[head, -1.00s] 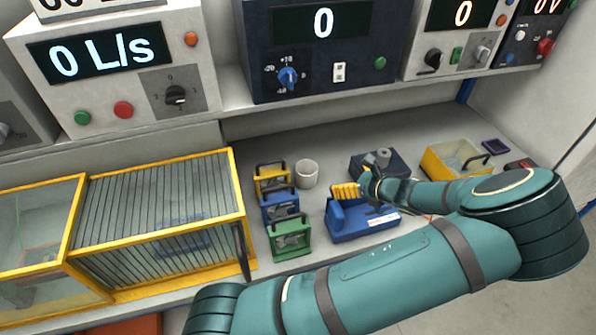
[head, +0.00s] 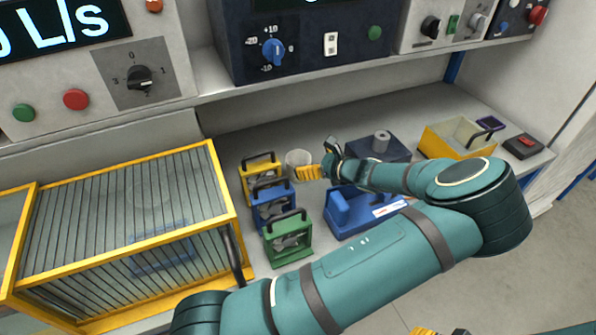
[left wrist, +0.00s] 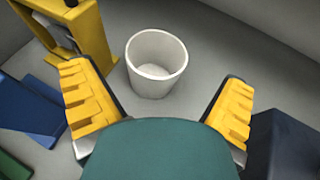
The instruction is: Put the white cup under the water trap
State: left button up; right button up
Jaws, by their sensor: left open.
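The white cup (head: 296,159) stands upright on the bench against the back, right of the yellow caddy. In the left wrist view the cup (left wrist: 152,82) looks empty and lies ahead, between the two yellow fingers. My left gripper (head: 311,172) is open, just in front and right of the cup, and the fingers appear not to touch it. I cannot tell which object is the water trap. At the bottom edge of the head view, only a yellow bit of what looks like my right gripper (head: 425,331) shows; its opening is hidden.
Yellow (head: 262,165), blue (head: 274,215) and green (head: 289,249) caddies stand left of the cup. A blue device (head: 352,215) and a dark box with a grey cylinder (head: 392,147) stand to the right. A yellow-framed glass case (head: 215,160) fills the left; a yellow bin (head: 445,149) is farther right.

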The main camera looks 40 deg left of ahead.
aim_at(291, 157)
pick_arm(q)
jog(key=x, duration=0.2)
jog(key=b+x, duration=0.1)
jog(key=x, duration=0.2)
jog(key=shift+s+a+f, duration=0.1)
jog(key=shift+s+f, duration=0.05)
jog(key=shift+f, duration=0.3)
jog(key=shift+a+b, duration=0.3)
jog(key=shift+a, duration=0.1)
jog(key=c, duration=1.1)
